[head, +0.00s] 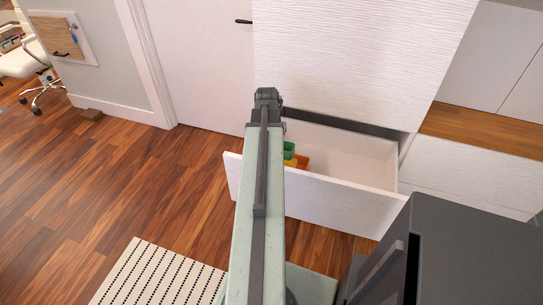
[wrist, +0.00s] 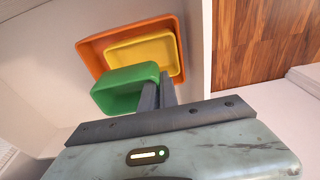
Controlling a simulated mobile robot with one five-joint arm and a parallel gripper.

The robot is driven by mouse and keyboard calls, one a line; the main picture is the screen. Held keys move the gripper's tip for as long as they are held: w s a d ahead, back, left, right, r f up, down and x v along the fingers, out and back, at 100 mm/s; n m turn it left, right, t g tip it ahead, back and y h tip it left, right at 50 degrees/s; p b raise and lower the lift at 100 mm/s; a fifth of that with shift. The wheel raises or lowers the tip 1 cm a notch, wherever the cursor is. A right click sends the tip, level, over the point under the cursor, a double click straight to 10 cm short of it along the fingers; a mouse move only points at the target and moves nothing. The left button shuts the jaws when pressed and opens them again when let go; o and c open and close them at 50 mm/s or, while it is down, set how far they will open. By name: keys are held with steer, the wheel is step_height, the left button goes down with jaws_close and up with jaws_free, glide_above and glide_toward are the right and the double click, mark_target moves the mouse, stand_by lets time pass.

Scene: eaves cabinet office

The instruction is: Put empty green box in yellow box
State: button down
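The green box (wrist: 115,97) looks empty and overlaps the lower left of the yellow box in the wrist view. My gripper (wrist: 160,80) has its two dark fingers close together on either side of the green box's right wall and appears shut on it. The yellow box (wrist: 143,52) lies inside a larger orange box (wrist: 90,50); its visible inside is empty. In the head view, the green box (head: 289,149) shows above the yellow box (head: 291,163) beside my arm, which hides my fingers. Whether the green box touches the yellow one cannot be told.
The boxes are in an open white drawer (head: 330,199); its right part is bare. The orange box (head: 303,161) also shows in the head view. A dark grey cabinet (head: 470,255) stands at the lower right. Wooden floor (head: 130,190) is clear at left, with a striped rug (head: 155,275).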

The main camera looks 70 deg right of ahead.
steer(key=shift+r, duration=0.1)
step_height(320, 180, down, 10)
steer(key=b, duration=0.9)
steer(key=shift+r, duration=0.25)
steer(key=c, duration=1.6)
jaws_free()
steer(key=shift+o, duration=0.2)
steer(key=shift+r, duration=0.15)
steer(key=r+p, duration=0.2)
steer(key=a+r+p, duration=0.1)
steer(key=r+p, duration=0.4)
steer(key=shift+a+r+p, duration=0.15)
steer(key=shift+r+p, duration=0.2)
steer(key=shift+p, duration=0.05)
steer(key=shift+f, duration=0.1)
